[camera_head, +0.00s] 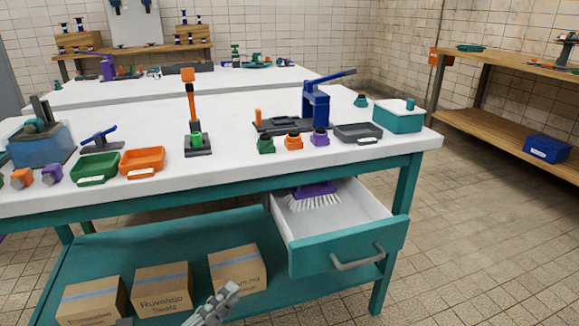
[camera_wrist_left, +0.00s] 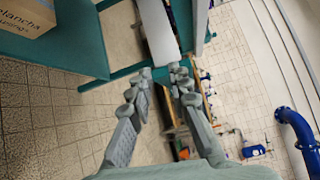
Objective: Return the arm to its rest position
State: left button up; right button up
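My left gripper (camera_head: 224,296) shows at the bottom edge of the head view, low in front of the table's lower shelf. In the left wrist view its two fingers (camera_wrist_left: 161,82) stand apart with nothing between them, so it is open and empty. My right gripper is in neither view. The white-topped teal table (camera_head: 235,178) stands in front of me. Its drawer (camera_head: 345,247) is pulled open, and a brush with a purple back and white bristles (camera_head: 313,199) lies inside.
Cardboard boxes (camera_head: 237,268) stand on the lower shelf. Trays (camera_head: 142,160), a blue press (camera_head: 316,105) and several small parts crowd the tabletop. The open drawer juts out towards me. Tiled floor at the right (camera_head: 490,230) is clear.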

pick_arm(q)
jog(key=w+a+f+n+g+y+p, duration=0.2)
jog(key=a+f+n+g+y+p, duration=0.1)
jog(key=a+f+n+y, duration=0.85)
jog(key=s+a+f+n+g+p, duration=0.1)
jog(key=s+a+f+n+g, duration=0.1)
jog(key=s+f+n+g, duration=0.2)
jog(key=s+a+f+n+g+p, duration=0.1)
jog(key=s+a+f+n+g, duration=0.1)
jog(key=s+f+n+g, duration=0.3)
jog(key=s+f+n, duration=0.1)
jog(key=s+n, duration=0.3)
jog(key=s, duration=0.2)
jog(key=shift+f, duration=0.2)
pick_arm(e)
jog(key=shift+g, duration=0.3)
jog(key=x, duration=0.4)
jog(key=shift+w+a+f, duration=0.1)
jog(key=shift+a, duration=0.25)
pick_arm(q)
jog(key=shift+s+a+n+h, duration=0.1)
jog(key=shift+s+n+h, duration=0.05)
jog(key=shift+n+h, duration=0.1)
